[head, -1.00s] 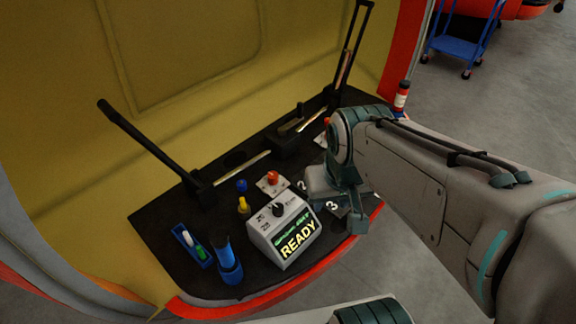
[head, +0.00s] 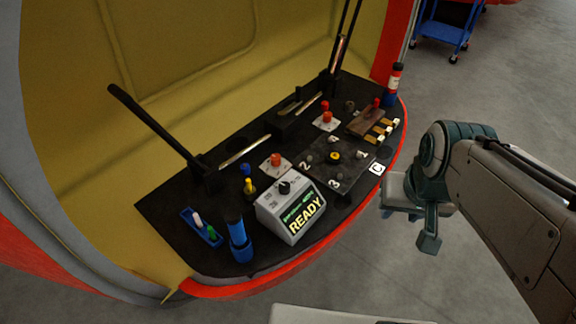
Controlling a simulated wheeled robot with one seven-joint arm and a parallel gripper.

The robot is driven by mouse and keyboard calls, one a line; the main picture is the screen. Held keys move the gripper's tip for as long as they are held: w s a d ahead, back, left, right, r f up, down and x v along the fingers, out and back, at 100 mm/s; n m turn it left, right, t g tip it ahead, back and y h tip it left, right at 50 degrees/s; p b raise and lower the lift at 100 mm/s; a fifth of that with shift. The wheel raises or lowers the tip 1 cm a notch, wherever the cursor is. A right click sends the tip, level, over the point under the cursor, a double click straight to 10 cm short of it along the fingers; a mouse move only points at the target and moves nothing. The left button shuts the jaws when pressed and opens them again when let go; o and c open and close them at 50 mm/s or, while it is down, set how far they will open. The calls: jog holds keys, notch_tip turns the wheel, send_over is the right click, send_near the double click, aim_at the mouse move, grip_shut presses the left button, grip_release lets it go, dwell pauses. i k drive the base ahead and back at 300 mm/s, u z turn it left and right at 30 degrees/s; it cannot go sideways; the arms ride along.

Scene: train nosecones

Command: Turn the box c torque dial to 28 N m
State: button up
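A grey box (head: 290,226) with a lit screen reading READY stands near the front edge of the dark console. A black dial (head: 284,187) sits on its top, with small printed marks around it; one looks like 28, the rest are too small to read. Where the dial points is unclear. A white C label (head: 377,168) lies at the console's right front; I cannot tell which box it belongs to. My gripper (head: 411,228) hangs off the console's right front edge, well right of the grey box and touching nothing. Its finger gap does not show clearly.
Left of the box are a blue torch-like cylinder (head: 239,242), a blue tray (head: 201,226) and a tall black lever (head: 155,130). A dark plate with a yellow knob (head: 334,156) and red buttons lie to the right. Open floor surrounds the gripper.

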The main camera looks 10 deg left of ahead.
aim_at(284, 186)
jog(key=k, duration=0.35)
jog(key=u, duration=0.75)
jog(key=i, duration=0.5)
